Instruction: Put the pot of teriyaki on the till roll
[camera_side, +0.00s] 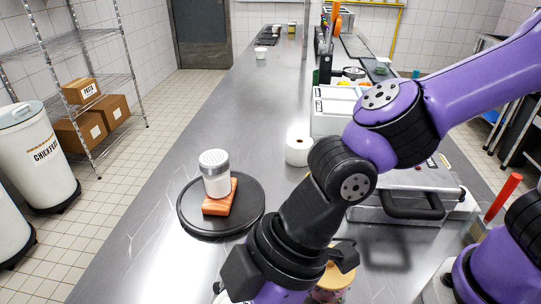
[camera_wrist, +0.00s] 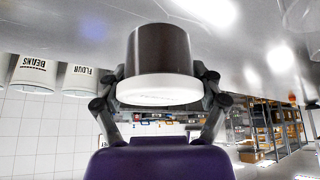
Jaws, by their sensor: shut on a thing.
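In the side view my gripper (camera_side: 240,276) is low at the bottom edge, over the near counter, and mostly hides the pot. The till roll (camera_side: 298,152), a white roll, stands on the steel counter beyond my gripper, to the upper right in the side view. Its top looks clear. My gripper is well apart from it.
A black round plate (camera_side: 188,212) holds an orange block (camera_side: 222,205) with a white shaker (camera_side: 215,178) on it, left of the till roll. A wooden-lidded jar (camera_side: 330,288) is beside my gripper. A press-like appliance (camera_side: 400,205) stands right. The left counter strip is clear.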

